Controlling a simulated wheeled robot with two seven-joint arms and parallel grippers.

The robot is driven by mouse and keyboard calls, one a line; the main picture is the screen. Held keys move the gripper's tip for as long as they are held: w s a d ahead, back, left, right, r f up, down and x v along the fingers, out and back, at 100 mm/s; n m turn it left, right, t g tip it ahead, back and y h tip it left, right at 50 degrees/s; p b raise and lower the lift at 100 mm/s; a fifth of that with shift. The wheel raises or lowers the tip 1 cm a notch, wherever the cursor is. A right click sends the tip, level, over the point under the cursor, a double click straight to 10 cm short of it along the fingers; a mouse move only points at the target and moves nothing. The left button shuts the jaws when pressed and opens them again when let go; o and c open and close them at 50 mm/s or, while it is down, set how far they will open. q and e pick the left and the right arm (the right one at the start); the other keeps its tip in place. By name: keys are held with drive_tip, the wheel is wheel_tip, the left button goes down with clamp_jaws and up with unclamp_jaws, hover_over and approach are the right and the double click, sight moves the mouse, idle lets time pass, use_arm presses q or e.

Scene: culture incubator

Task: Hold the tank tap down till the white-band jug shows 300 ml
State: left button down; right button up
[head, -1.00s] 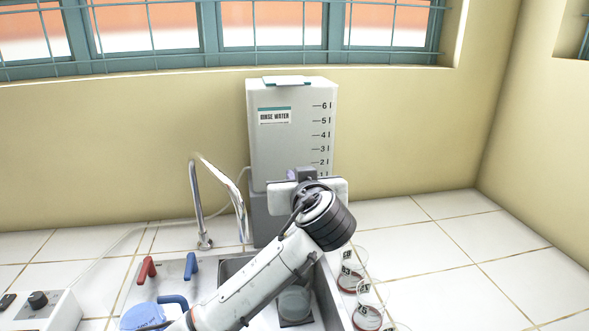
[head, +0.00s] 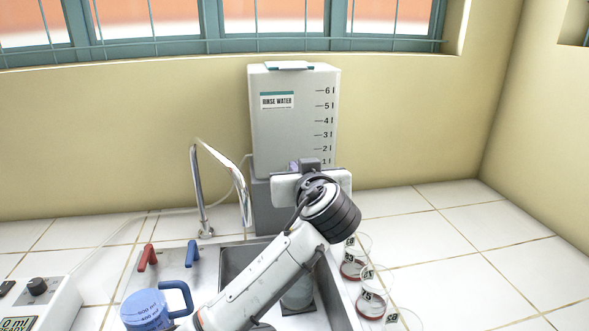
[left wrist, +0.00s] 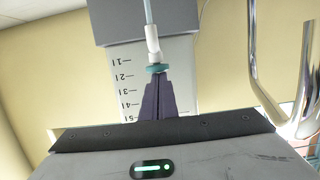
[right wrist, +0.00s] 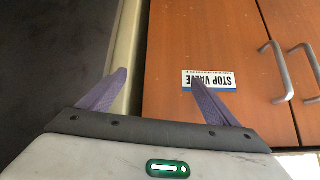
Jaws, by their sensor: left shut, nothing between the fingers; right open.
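The white rinse-water tank (head: 293,125) stands at the back on a grey stand. Its tap, with a teal ring (left wrist: 157,69) and white spout (left wrist: 152,42), shows in the left wrist view, which is upside down. A pale blue stream (left wrist: 149,12) leaves the spout. My left gripper (left wrist: 158,78) is shut and empty, its fingertips at the teal part; the arm hides this in the head view. A clear jug (head: 299,292) stands in the sink, mostly behind my arm; its band and level cannot be read. My right gripper (right wrist: 156,78) is open and empty.
A blue jug (head: 147,312) with ml marks stands left of the sink basin. Red (head: 148,257) and blue (head: 192,253) levers and a curved faucet (head: 197,190) are behind it. Red-based glass dishes (head: 371,305) stand right. An orange cabinet (right wrist: 210,120) has a stop-valve label.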

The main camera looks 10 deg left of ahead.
use_arm(q)
drive_tip(key=shift+s+f, duration=0.1)
drive_tip(key=shift+f, duration=0.75)
drive_tip(key=r+b+v, duration=0.1)
drive_tip(key=v, duration=0.9)
drive_tip(key=shift+r+b, duration=0.3)
drive_tip(key=shift+s, duration=0.1)
